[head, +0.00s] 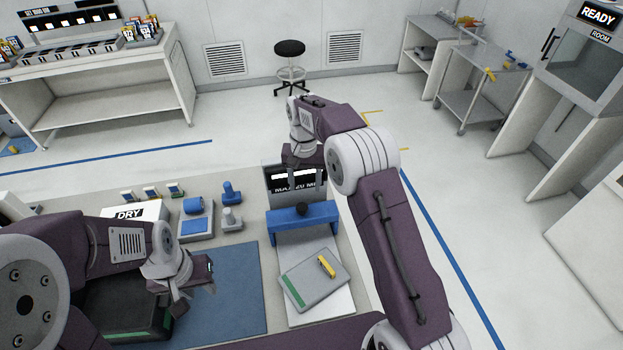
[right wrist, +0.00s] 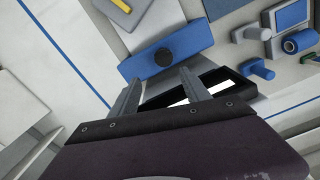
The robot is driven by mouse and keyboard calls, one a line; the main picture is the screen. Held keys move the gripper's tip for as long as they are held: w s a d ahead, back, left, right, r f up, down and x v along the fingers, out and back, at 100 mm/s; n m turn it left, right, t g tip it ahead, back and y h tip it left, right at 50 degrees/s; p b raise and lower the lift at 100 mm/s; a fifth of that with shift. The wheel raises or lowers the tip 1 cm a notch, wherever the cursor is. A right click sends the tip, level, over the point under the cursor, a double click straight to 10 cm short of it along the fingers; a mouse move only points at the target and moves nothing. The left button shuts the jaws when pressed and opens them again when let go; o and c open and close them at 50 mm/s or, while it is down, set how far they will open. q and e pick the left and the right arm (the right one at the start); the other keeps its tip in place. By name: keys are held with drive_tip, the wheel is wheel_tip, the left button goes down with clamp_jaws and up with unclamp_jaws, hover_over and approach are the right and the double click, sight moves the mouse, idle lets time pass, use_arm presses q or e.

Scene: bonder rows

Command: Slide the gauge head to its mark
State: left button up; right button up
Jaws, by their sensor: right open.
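The gauge head appears to be the blue bridge-shaped block (head: 283,235) with a round black knob (head: 302,208) on top. It stands across a white base plate (head: 332,312). In the right wrist view the blue block (right wrist: 140,68) and its knob (right wrist: 163,57) lie just beyond my fingertips. My right gripper (head: 305,182) is open and empty, behind the block near the dark display; in its wrist view the fingers (right wrist: 158,86) are spread apart. My left gripper (head: 205,284) hangs over the blue mat; its finger gap is unclear. I cannot make out the mark.
A grey slab (head: 312,283) with a green stripe and a yellow piece (head: 326,266) lies in front of the block. A dark display (head: 283,176) stands behind it. Blue and grey fixtures (head: 196,225), a DRY box (head: 148,210) and the blue mat (head: 235,300) are left.

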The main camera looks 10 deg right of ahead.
sight(302, 206)
drive_tip(key=f, duration=0.1)
drive_tip(key=f+p, duration=0.1)
drive_tip(key=f, duration=0.1)
drive_tip(key=a+f, duration=0.1)
drive_tip(key=f, duration=0.1)
drive_tip(key=shift+s, duration=0.35)
drive_tip(key=f, duration=0.1)
drive_tip(key=s+f+p, duration=0.1)
drive_tip(key=shift+s+a+f, duration=0.15)
drive_tip(key=shift+a+f, duration=0.05)
drive_tip(key=shift+f, duration=0.2)
drive_tip(key=shift+w+f, duration=0.2)
drive_tip(key=shift+w+a+f, duration=0.1)
drive_tip(key=shift+w+f, duration=0.1)
drive_tip(key=shift+w, duration=0.25)
drive_tip(key=shift+s+r, duration=0.15)
drive_tip(key=shift+r, duration=0.1)
clamp_jaws()
use_arm(q)
drive_tip(key=r, duration=0.1)
drive_tip(key=a+r, duration=0.1)
drive_tip(key=shift+s+a+r, duration=0.1)
drive_tip(key=shift+s+r, duration=0.25)
drive_tip(key=shift+s, duration=0.05)
